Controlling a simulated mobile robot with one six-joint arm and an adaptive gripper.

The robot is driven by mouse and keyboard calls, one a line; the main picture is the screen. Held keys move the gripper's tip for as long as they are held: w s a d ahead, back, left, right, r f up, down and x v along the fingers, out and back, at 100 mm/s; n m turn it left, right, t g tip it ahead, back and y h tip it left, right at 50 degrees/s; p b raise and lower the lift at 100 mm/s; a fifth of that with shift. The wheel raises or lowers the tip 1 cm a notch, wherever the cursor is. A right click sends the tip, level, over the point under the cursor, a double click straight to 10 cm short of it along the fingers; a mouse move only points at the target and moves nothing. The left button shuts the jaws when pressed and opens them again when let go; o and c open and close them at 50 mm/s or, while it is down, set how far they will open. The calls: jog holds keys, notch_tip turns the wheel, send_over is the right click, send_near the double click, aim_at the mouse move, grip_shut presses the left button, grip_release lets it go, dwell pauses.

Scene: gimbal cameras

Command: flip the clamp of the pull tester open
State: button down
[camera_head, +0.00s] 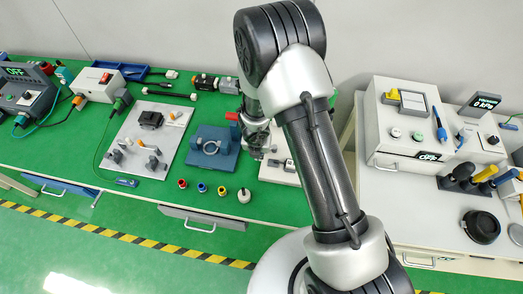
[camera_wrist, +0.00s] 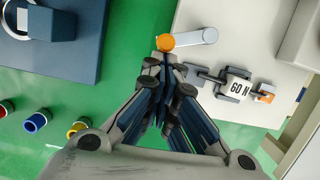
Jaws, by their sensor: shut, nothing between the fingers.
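The pull tester is a pale plate (camera_wrist: 235,30) at the upper right of the wrist view. It bears a block marked "60 N" (camera_wrist: 238,86) and a whitish lever bar (camera_wrist: 197,37) with an orange knob (camera_wrist: 165,42) at its left end. I take this bar for the clamp lever. It lies sideways in the picture, and its height is hard to tell. My gripper (camera_wrist: 164,66) is shut and empty, its tips just below the knob in the picture; contact cannot be told. In the head view my gripper (camera_head: 257,152) hangs over the plate (camera_head: 275,174), and my arm hides much of it.
A blue block (camera_head: 213,150) with a ring stands left of the tester. Several small coloured cups (camera_head: 202,187) stand near the front edge of the green bench (camera_head: 60,150). A white machine (camera_head: 435,125) stands on the table at right.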

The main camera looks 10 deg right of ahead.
jog(key=shift+w+a+p, duration=0.15)
jog(key=shift+w+p, duration=0.2)
jog(key=shift+w+d, duration=0.25)
jog(key=shift+d, duration=0.5)
jog(key=shift+s, duration=0.1)
